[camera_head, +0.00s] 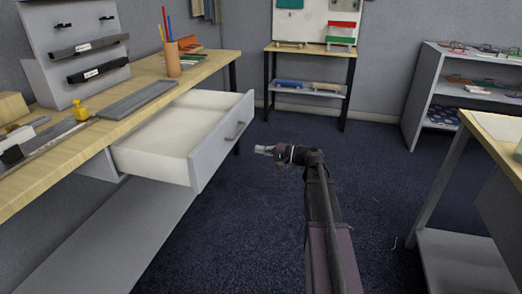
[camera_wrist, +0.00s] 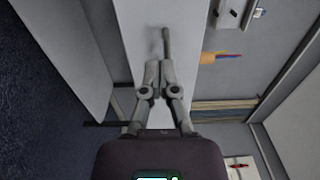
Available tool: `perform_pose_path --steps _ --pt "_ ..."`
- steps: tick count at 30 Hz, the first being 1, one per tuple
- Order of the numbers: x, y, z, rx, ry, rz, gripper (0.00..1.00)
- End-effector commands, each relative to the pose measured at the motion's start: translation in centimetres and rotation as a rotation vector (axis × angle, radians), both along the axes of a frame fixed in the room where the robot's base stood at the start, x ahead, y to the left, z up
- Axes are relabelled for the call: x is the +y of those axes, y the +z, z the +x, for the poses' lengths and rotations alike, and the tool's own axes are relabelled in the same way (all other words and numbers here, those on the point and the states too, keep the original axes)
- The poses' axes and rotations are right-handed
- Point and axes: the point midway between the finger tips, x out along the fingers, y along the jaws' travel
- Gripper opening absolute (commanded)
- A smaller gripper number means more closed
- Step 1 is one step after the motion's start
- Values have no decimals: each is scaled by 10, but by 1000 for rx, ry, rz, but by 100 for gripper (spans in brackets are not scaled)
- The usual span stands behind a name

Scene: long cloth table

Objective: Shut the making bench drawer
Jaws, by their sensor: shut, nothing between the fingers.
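The drawer (camera_head: 185,135) of the wooden-topped making bench (camera_head: 215,62) stands pulled out, and its white inside is empty. Its grey front (camera_head: 222,140) carries a bar handle (camera_head: 236,131). My gripper (camera_head: 262,150) is in front of the drawer front, to its right in the head view, with its fingers shut and empty. In the wrist view my gripper (camera_wrist: 153,66) points at the drawer front (camera_wrist: 150,15), and the handle (camera_wrist: 166,45) lies just past the fingertips. I cannot tell whether the fingertips touch it.
On the bench top stand a pencil cup (camera_head: 173,60), a grey rack (camera_head: 75,50) and a yellow piece (camera_head: 80,112). A small table (camera_head: 310,52) is at the back, shelves (camera_head: 425,95) back right, another table (camera_head: 490,125) at right.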

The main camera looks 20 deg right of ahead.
Motion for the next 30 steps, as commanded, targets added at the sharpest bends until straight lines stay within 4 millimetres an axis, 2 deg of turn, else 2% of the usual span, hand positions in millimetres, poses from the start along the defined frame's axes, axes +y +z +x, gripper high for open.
perform_pose_path --steps 21,30 --pt "80 0 58 0 2 0 0" --pt "97 0 71 0 1 0 0"
